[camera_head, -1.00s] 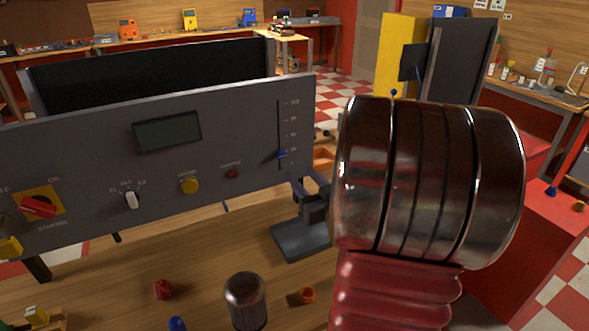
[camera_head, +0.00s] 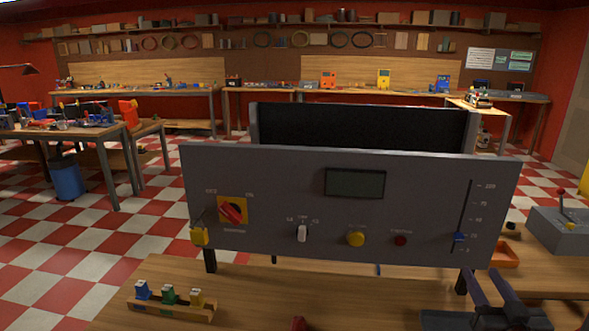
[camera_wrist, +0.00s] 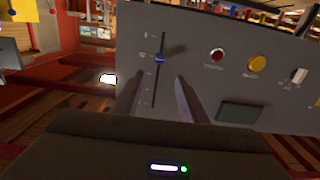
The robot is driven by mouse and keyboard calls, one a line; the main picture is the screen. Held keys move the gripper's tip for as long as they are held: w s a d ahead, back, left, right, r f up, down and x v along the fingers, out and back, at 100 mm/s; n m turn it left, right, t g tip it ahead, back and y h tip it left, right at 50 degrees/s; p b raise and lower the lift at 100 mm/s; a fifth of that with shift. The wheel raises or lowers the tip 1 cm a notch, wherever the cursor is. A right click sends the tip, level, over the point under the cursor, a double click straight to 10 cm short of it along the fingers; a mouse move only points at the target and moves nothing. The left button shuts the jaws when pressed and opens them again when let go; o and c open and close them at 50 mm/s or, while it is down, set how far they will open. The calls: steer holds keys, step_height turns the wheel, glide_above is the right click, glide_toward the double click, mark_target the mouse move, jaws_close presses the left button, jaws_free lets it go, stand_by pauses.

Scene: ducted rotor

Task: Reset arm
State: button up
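My gripper (camera_head: 487,276) shows at the lower right of the head view, in front of the lower right part of the grey control panel (camera_head: 285,185) and below the blue slider knob (camera_head: 459,237). The knob sits low on its vertical scale. In the wrist view my gripper (camera_wrist: 158,82) has its two dark fingers spread, with the panel (camera_wrist: 215,70) visible between them. Nothing is held. The blue knob (camera_wrist: 160,58) shows between and beyond the fingertips. I cannot tell any contact with the panel.
The panel carries a red rotary switch (camera_head: 232,210), a white selector (camera_head: 302,233), a yellow button (camera_head: 355,239) and a red button (camera_head: 400,240). A wooden rack (camera_head: 172,308) with coloured keys, an orange tray (camera_head: 505,254) and a grey joystick box (camera_head: 565,230) are nearby.

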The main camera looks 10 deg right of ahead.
steer(key=w+a+r+g, duration=0.1)
steer(key=a+g, duration=0.2)
steer(key=a, duration=0.3)
steer(key=w+a+g, duration=0.2)
steer(key=a+g, duration=0.1)
steer(key=a, duration=0.4)
steer(key=s+a+n+g+y, duration=0.1)
steer(key=s+a+g+y, duration=0.1)
steer(key=s+a, duration=0.5)
steer(key=s+a+f+n+g+y, duration=0.1)
steer(key=s+a+n+g+y, duration=0.1)
steer(key=s+a, duration=0.5)
steer(key=a+g+y, duration=0.1)
steer(key=a, duration=0.5)
steer(key=shift+s+a, duration=0.15)
steer(key=shift+s, duration=0.15)
stand_by(1.8)
